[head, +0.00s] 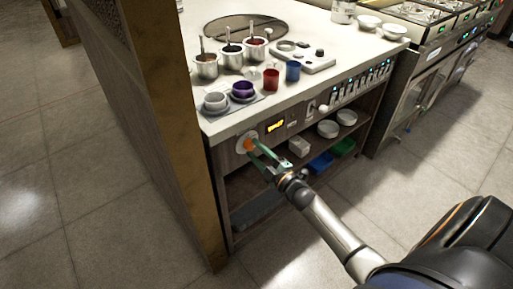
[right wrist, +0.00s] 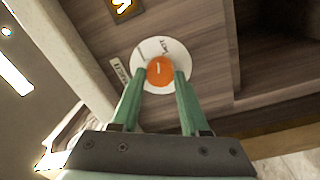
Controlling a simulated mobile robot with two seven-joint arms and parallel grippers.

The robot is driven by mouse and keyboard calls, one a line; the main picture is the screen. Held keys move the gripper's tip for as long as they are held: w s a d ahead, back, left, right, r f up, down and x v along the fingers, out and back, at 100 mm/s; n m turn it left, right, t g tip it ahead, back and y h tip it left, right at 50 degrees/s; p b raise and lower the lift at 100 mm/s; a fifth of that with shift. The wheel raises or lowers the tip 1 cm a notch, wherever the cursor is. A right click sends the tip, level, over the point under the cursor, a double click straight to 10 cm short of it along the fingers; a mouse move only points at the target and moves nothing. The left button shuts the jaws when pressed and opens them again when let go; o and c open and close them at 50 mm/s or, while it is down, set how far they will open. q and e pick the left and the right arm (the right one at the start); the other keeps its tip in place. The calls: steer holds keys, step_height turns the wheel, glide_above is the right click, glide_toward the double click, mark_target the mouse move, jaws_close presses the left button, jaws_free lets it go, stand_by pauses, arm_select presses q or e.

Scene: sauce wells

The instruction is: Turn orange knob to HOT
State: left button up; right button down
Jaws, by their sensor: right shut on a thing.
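The orange knob (head: 249,144) sits on a round white dial plate on the front panel of the counter, near its left corner. In the right wrist view the knob (right wrist: 160,71) shows a short pale mark near its middle, and the white dial plate (right wrist: 146,50) around it has small lettering too blurred to read. My right gripper (head: 254,148) reaches the knob from the front, its green fingers on both sides. In the right wrist view the right gripper (right wrist: 161,80) is shut on the knob. My left gripper is not in view.
A lit yellow display (head: 275,125) is right of the knob. Metal pots (head: 207,66), a red cup (head: 271,79) and a blue cup (head: 292,71) stand on the counter (head: 330,70). A brown post (head: 180,140) rises close to the left. Shelves with white bowls (head: 328,128) lie below.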

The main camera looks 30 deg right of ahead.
steer(key=shift+r+m+p, duration=0.1)
steer(key=shift+m+p, duration=0.4)
steer(key=shift+m, duration=0.9)
steer(key=shift+c, duration=2)
jaws_free()
steer(key=s+p, duration=0.2)
steer(key=s, duration=1)
steer(key=shift+s+d+f, duration=0.25)
steer(key=shift+d+f, duration=0.05)
steer(key=shift+a+f+m, duration=0.1)
steer(key=shift+m, duration=0.2)
